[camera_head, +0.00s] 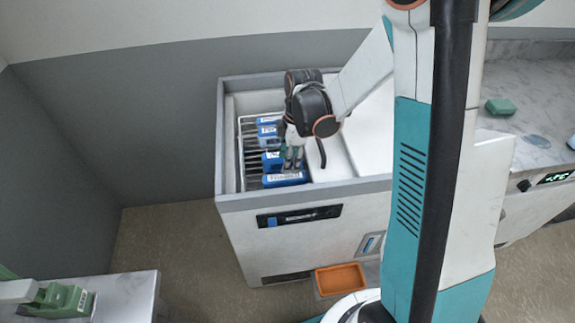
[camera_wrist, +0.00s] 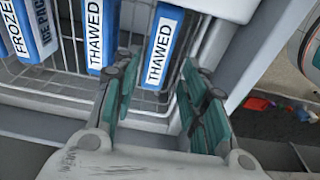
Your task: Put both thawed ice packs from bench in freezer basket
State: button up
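Two blue ice packs with white THAWED labels lie in the freezer basket: the nearer pack (camera_wrist: 165,45) and another THAWED pack (camera_wrist: 98,35) to its left in the wrist view. In the head view, the front pack (camera_head: 284,179) lies at the near end of the wire basket (camera_head: 240,150). My gripper (camera_head: 292,162) is down inside the freezer, just above that pack. In the wrist view my gripper (camera_wrist: 155,75) has its fingers spread, with the nearer THAWED pack showing between and beyond them. Nothing is gripped. No pack shows on the visible bench.
More blue packs, one labelled FROZEN (camera_wrist: 12,30), lie in the basket. The chest freezer (camera_head: 300,235) has a raised rim around the basket. A white lid panel (camera_head: 370,130) covers its right part. An orange tray (camera_head: 341,279) is below the front. A marble bench (camera_head: 535,100) stands right.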

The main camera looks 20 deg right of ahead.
jog(key=s+r+m+t, duration=0.2)
jog(key=s+r+m, duration=0.1)
jog(key=r, duration=0.4)
jog(key=s+r+m+t, duration=0.1)
jog(key=s+r+m, duration=0.25)
jog(key=r, duration=0.45)
jog(key=s+a+r+m+t+h, duration=0.1)
jog(key=s+r+m+t, duration=0.3)
jog(key=s+m, duration=0.5)
jog(key=shift+v, duration=1.25)
jog(key=shift+s+a, duration=0.1)
